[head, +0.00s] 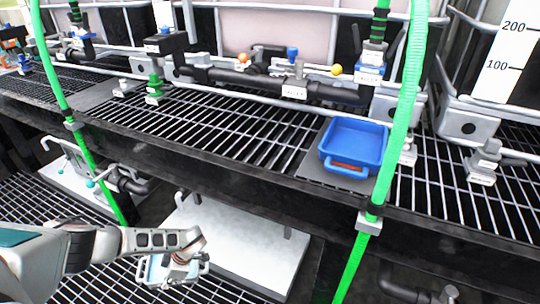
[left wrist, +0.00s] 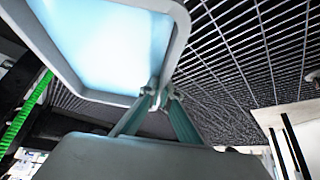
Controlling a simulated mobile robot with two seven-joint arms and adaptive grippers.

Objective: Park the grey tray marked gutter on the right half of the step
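The grey tray (head: 154,272) has a light blue inside and sits low in the head view, partly hidden by my left gripper. Its grey rim and pale blue inside fill the upper left of the left wrist view (left wrist: 105,45). My left gripper (head: 181,257) is at the tray; in the left wrist view its two fingers (left wrist: 160,92) close together on the rim near a corner. No marking on the tray is readable. A white flat surface (head: 245,240), probably the step, lies behind and right of the tray, with bare room on its right. My right gripper is not in view.
A blue tray (head: 355,140) stands on the upper grating shelf (head: 235,130). Green hoses (head: 398,110) run down in front of the shelf at left and right. A pipe manifold (head: 280,82) with valves lies behind. Dark grating surrounds the white surface.

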